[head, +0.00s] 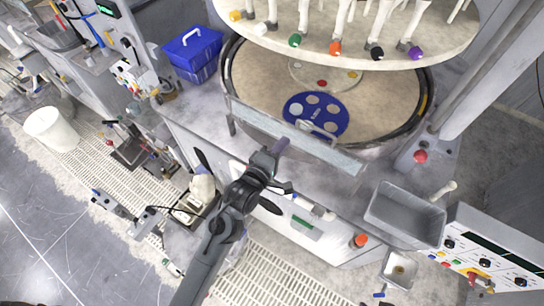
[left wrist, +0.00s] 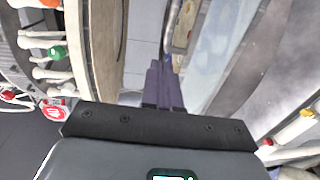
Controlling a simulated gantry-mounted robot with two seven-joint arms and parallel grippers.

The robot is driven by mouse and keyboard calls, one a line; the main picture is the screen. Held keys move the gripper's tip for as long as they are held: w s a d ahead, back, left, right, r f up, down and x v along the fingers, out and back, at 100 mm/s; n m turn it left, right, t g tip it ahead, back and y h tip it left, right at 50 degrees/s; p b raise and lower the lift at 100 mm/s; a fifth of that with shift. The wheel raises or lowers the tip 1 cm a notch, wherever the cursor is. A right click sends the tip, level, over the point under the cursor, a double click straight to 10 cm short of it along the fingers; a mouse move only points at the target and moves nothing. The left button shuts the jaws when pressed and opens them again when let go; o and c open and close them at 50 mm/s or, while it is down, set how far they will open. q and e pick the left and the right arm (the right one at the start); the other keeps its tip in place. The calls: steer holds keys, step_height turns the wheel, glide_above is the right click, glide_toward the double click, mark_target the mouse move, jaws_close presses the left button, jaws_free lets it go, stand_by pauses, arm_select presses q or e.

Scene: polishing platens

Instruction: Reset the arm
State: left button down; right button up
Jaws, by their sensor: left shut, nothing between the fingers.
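My left gripper (head: 281,146) is shut and empty. In the head view its arm comes up from the bottom middle, and the fingertips are near the front rim of the round polishing platen (head: 262,85). In the left wrist view the left gripper (left wrist: 160,68) shows as two dark purple-grey fingers pressed together, with nothing between them. A blue carrier disc (head: 296,108) with round holes lies on the platen, beyond the gripper. My right gripper is not in view.
An upper round plate (head: 350,45) with coloured knobs overhangs the platen. A blue box (head: 193,50) stands at the left of the bench. A grey tray (head: 404,217) and a control panel (head: 490,262) are at the right. A white bucket (head: 52,130) stands on the floor.

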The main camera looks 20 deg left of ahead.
arm_select(q)
steer(key=s+a+f+m+g+p, duration=0.1)
steer(key=s+m+g, duration=0.3)
steer(key=s, duration=0.5)
steer(key=s+a+f+m+g+y+p, duration=0.1)
steer(key=s+a+f+m+g, duration=0.2)
steer(key=s+m, duration=0.5)
steer(key=s+a+f+m+g+y+p, duration=0.1)
steer(key=s+m+g, duration=0.5)
steer(key=s, duration=0.6)
step_height(320, 180, down, 3)
steer(key=shift+a+r+p, duration=0.1)
steer(key=shift+a+p, duration=0.25)
steer(key=shift+a, duration=0.4)
